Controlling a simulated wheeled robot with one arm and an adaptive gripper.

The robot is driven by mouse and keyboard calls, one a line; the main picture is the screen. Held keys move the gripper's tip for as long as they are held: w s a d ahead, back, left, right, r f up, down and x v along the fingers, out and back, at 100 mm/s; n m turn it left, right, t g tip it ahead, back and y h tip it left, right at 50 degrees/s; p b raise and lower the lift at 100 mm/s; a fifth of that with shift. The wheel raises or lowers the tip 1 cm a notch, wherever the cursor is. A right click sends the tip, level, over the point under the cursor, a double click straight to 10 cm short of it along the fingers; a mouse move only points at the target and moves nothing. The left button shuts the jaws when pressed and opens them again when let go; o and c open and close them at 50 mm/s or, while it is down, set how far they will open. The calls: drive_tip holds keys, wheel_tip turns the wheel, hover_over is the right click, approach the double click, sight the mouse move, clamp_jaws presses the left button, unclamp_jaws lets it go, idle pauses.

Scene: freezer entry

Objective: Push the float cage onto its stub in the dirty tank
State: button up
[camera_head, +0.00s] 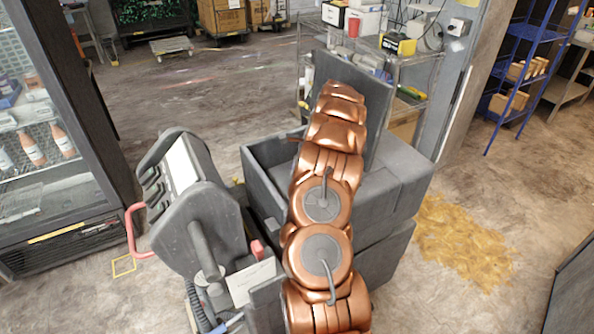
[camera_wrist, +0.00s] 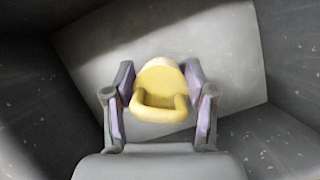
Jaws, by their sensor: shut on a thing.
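My gripper (camera_wrist: 160,112) is shut on a yellow part, the float cage (camera_wrist: 160,78), in the wrist view. The cage has a rounded far end and a loop-like near end, and it sits between the two purple-padded fingers. Below it is a pale grey flat panel between dark walls, inside what looks like the tank (camera_head: 262,185). In the head view the tank is a dark grey open box, and my copper arm reaches over it. My gripper and the cage are hidden there. I cannot see the stub in either view.
A grey machine with a pink handle (camera_head: 135,232) stands left of the tank. A glass-fronted fridge (camera_head: 60,150) is at the far left. A wire rack (camera_head: 420,75) stands behind the tank, and a yellow-brown spill (camera_head: 462,240) lies on the floor at right. Open floor stretches behind.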

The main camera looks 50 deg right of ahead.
drive_tip(key=shift+f, duration=0.25)
drive_tip(key=shift+r, duration=0.25)
drive_tip(key=shift+r+p, duration=0.5)
drive_tip(key=shift+r, duration=0.85)
idle(0.6)
drive_tip(key=shift+f+b, duration=0.3)
drive_tip(key=shift+f, duration=1.3)
idle(0.9)
drive_tip(key=o, duration=1.2)
drive_tip(key=shift+o, duration=0.2)
drive_tip(key=shift+r, duration=0.15)
